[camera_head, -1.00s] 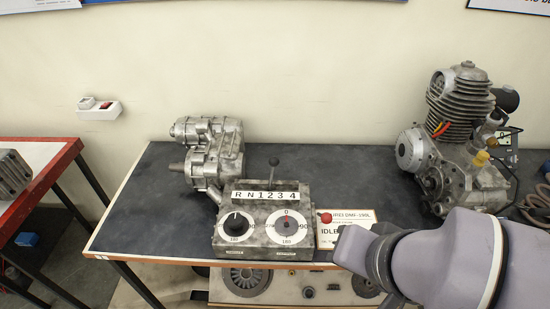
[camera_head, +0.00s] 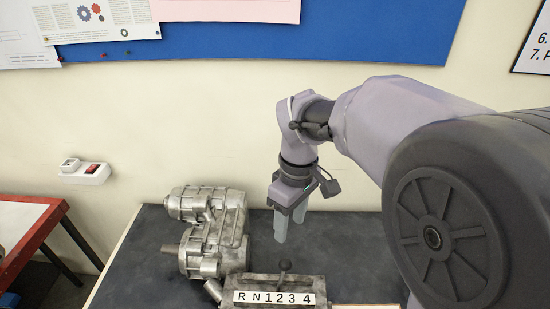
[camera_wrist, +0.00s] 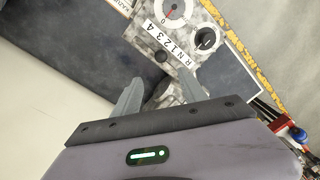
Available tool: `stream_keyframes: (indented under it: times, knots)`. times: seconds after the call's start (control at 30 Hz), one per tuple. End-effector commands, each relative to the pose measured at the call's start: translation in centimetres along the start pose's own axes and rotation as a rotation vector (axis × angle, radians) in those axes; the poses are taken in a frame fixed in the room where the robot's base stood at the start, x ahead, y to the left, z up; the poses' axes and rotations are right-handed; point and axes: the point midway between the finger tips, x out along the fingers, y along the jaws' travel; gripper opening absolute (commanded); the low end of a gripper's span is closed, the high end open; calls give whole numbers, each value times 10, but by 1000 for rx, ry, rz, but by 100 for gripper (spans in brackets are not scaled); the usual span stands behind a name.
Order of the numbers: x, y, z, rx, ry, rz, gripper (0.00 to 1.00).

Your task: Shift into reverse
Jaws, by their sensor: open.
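A metal shift box carries a white label strip (camera_head: 273,298) reading R N 1 2 3 4. Its dark lever with a round knob (camera_head: 285,265) stands behind the strip, near the middle numbers; its exact slot is unclear. My gripper (camera_head: 280,236) hangs above and behind the box, fingers down, apart and empty, clear of the lever. In the wrist view the fingers (camera_wrist: 160,85) are spread. The label strip (camera_wrist: 171,44) lies beyond them, with a dark round shape (camera_wrist: 162,57), likely the knob, beside it.
A cast metal gearbox (camera_head: 211,232) stands left of my gripper. The dark tabletop (camera_head: 140,270) is bare at left. A wall socket (camera_head: 84,173) is behind.

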Motion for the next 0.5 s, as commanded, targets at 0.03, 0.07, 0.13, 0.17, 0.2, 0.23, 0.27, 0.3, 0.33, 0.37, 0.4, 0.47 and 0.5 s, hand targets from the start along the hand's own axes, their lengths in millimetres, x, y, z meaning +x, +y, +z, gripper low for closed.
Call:
stream_keyframes:
  times: [0.03,0.07,0.13,0.17,0.2,0.23,0.27,0.3,0.33,0.37,0.4,0.47,0.5]
  knots:
    - [4,1,-4,-31,-15,-7,50]
    - [7,2,-6,-44,-19,-9,50]
    - [18,2,-6,-55,-23,-10,50]
    - [25,2,-6,-55,-23,-10,50]
    - [36,2,-5,-53,-23,-12,50]
    - [44,2,-5,-53,-23,-12,50]
    - [54,2,-5,-54,-23,-11,50]
    - [67,2,-4,-53,-24,-12,50]
    - [77,1,-4,-52,-23,-12,50]
    - [86,1,-4,-52,-23,-12,50]
    - [99,1,-4,-52,-24,-12,50]
    - [117,1,-4,-51,-22,-11,50]
    - [128,1,-3,-51,-23,-12,50]
